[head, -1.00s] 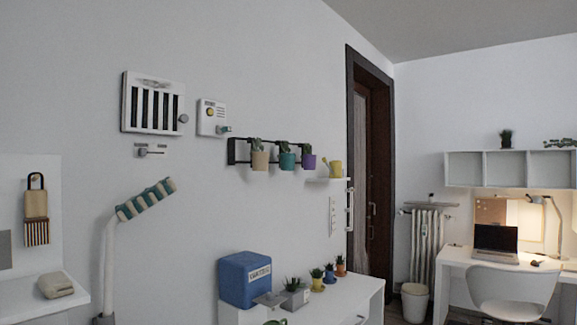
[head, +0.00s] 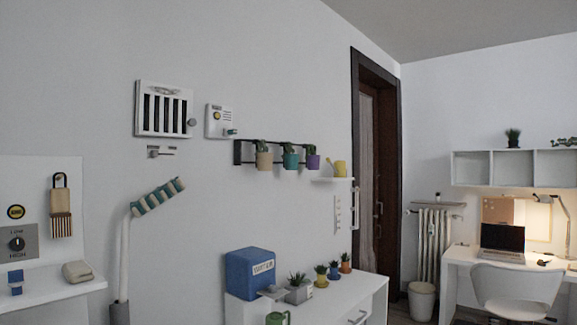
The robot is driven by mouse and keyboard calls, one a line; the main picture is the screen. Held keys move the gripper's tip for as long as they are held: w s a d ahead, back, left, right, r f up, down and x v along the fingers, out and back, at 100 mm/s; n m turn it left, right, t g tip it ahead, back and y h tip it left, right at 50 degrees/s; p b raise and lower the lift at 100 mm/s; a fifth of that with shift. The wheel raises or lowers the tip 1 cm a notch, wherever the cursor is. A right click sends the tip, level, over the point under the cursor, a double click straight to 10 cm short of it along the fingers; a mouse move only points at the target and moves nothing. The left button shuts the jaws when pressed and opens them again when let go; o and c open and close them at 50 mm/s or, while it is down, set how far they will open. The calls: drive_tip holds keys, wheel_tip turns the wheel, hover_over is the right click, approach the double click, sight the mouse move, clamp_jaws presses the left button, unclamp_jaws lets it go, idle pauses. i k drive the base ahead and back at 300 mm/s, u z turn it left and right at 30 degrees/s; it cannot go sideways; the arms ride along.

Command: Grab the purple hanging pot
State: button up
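The purple hanging pot (head: 312,162) hangs at the right end of a black wall rail (head: 238,152), with a green plant in it. A teal pot (head: 291,161) hangs just left of it, and a beige pot (head: 264,160) further left. My gripper is not in view, so its distance from the pot and its state do not show. Nothing covers the purple pot.
A small shelf with a yellow watering can (head: 339,168) is right of the pots. Below stands a white cabinet (head: 330,313) with a blue box (head: 250,274) and several small potted plants. A striped-headed lamp (head: 158,197) stands left. A dark-framed door (head: 385,180) is beyond.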

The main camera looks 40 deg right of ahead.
sight(312, 161)
drive_tip(key=u, duration=0.35)
drive_tip(key=k, duration=0.25)
drive_tip(key=u, duration=2.2)
drive_tip(key=k, duration=2.35)
drive_tip(key=z, duration=0.05)
